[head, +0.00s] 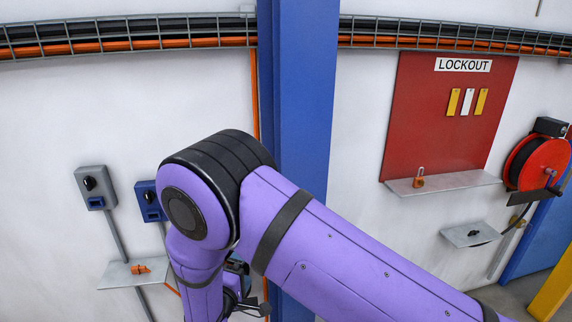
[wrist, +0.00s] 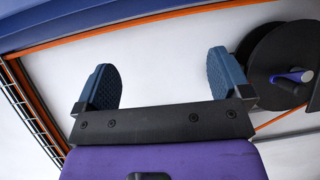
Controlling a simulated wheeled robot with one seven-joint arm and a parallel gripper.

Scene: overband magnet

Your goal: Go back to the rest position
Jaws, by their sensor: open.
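My gripper (wrist: 162,85) is in the wrist view, with its two blue ridged fingers well apart and nothing between them. A white wall lies beyond the fingers. In the head view my purple arm crosses the middle and lower right, bent at a black joint. The gripper end hangs low behind the arm there and is mostly hidden.
A blue post (head: 305,100) stands behind my arm. Left are a grey switch box (head: 95,187), a blue switch box (head: 149,200) and a small shelf (head: 118,276). Right are a red lockout board (head: 430,120), its shelf (head: 455,182) and a red reel (head: 540,163).

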